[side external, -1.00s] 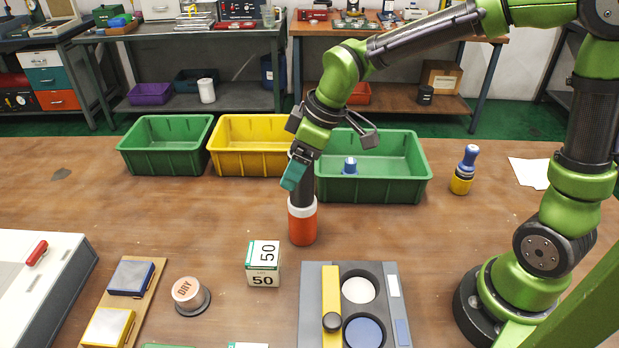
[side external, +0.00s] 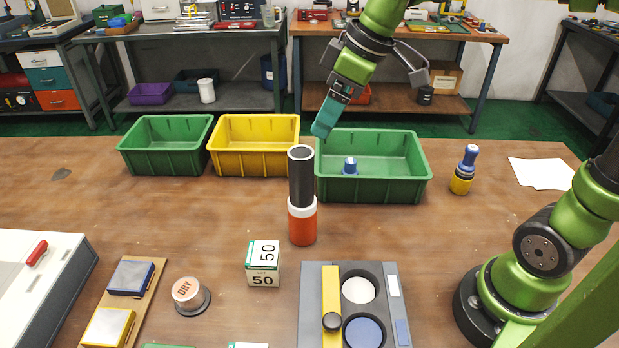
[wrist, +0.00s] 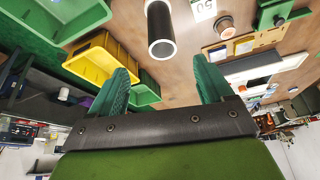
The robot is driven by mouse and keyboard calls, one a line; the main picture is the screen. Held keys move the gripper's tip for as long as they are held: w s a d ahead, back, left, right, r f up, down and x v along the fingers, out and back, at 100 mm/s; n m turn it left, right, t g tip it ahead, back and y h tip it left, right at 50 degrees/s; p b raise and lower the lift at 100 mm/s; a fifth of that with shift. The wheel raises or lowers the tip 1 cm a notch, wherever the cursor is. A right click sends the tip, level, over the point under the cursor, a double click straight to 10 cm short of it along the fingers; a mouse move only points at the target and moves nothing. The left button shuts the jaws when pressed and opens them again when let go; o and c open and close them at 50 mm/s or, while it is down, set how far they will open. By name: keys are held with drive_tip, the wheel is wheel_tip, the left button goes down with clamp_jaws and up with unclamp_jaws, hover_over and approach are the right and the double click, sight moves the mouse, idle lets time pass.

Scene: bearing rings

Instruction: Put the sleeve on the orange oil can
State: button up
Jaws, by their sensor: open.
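The orange oil can (side external: 302,226) stands upright on the wooden table, with a white collar at its top. The dark grey sleeve (side external: 301,180) stands upright on top of the can, its open end upward. The sleeve also shows in the wrist view (wrist: 159,28), with its open end facing the camera. My gripper (side external: 325,117) is above and to the right of the sleeve, apart from it, in the side view. In the wrist view my gripper (wrist: 165,82) has its two teal fingers spread with nothing between them.
Green (side external: 166,170) and yellow (side external: 253,165) bins stand behind the can; another green bin (side external: 375,188) holds a small blue item. A blue-and-yellow bottle (side external: 464,170) stands at right. A box marked 50 (side external: 263,264) and a grey fixture (side external: 312,310) are in front.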

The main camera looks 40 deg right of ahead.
drive_tip(key=s+d+f+m+t, duration=0.3)
drive_tip(key=s+d+m, duration=0.3)
drive_tip(key=s+m, duration=0.4)
drive_tip(key=shift+s+d+f, duration=0.15)
drive_tip(key=shift+s+f, duration=0.45)
drive_tip(key=shift+s, duration=0.15)
